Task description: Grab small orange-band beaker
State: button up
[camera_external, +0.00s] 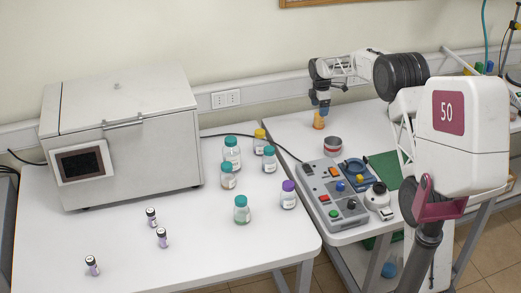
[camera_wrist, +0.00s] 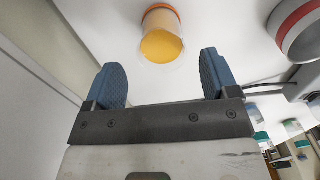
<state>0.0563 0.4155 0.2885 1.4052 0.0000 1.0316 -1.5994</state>
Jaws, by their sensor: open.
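The small beaker with an orange band (camera_wrist: 159,33) holds yellow-orange liquid and stands on the white table. In the wrist view it is near the top, just beyond and between the fingertips of my gripper (camera_wrist: 160,78). My gripper's blue fingers are open with nothing between them. In the external view the beaker (camera_external: 319,121) shows as a small orange shape directly below my gripper (camera_external: 320,107), partly covered by the fingers.
A round grey container with a red band (camera_external: 333,145) stands close by, also at the wrist view's right (camera_wrist: 300,30). A control box (camera_external: 336,190) with buttons is nearer the camera. Several capped bottles and a large white machine (camera_external: 120,135) are on the left table.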

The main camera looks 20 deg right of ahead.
aim_at(313, 122)
jog(key=shift+f, duration=0.8)
jog(key=shift+f, duration=0.1)
jog(key=shift+s+f, duration=0.1)
jog(key=shift+f, duration=2.45)
jog(key=c, duration=1)
jog(key=shift+c, duration=0.2)
jog(key=shift+r, duration=0.1)
notch_tip(313, 122, up, 10)
